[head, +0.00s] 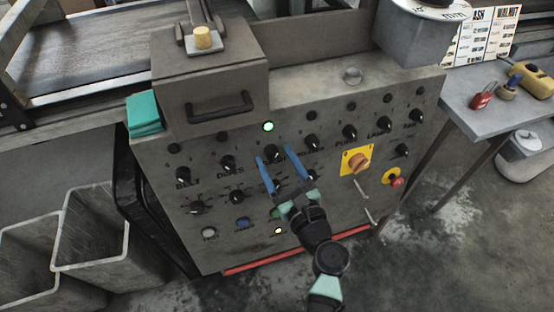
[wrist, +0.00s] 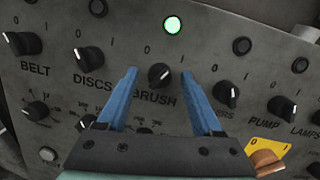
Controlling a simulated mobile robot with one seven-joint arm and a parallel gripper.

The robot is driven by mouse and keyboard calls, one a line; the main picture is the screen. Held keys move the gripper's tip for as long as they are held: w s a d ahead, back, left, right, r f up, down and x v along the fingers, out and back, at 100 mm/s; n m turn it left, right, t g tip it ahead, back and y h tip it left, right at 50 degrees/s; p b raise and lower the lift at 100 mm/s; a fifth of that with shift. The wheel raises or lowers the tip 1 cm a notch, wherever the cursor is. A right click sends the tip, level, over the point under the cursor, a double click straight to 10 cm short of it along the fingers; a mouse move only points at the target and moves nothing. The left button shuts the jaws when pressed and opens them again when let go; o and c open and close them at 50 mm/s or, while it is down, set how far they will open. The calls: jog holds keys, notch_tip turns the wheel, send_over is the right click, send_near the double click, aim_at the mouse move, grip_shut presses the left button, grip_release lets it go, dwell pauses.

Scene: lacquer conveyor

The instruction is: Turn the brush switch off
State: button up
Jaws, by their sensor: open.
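The black brush switch (wrist: 159,76) is a rotary knob above the label BRUSH on the grey control panel (head: 320,196). In the wrist view one finger is on each side of the knob, with gaps. I cannot tell whether they touch the panel. In the head view the fingers partly hide the label.
The discs knob (wrist: 89,58) is left of the fingers, and another knob (wrist: 226,93) is close on the right. Lower right are a yellow-plated rotary switch (head: 358,161) and a red button (head: 397,182). A handled box (head: 207,75) juts out above the panel.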

grip_shut()
jog(key=shift+n, duration=0.4)
jog(key=n+g, duration=0.1)
jog(key=n, duration=0.5)
jog(key=shift+y+b, duration=0.4)
jog(key=n+g, duration=0.1)
jog(key=n, duration=0.5)
jog(key=shift+g, duration=0.4)
grip_release()
jog(key=shift+r, duration=0.1)
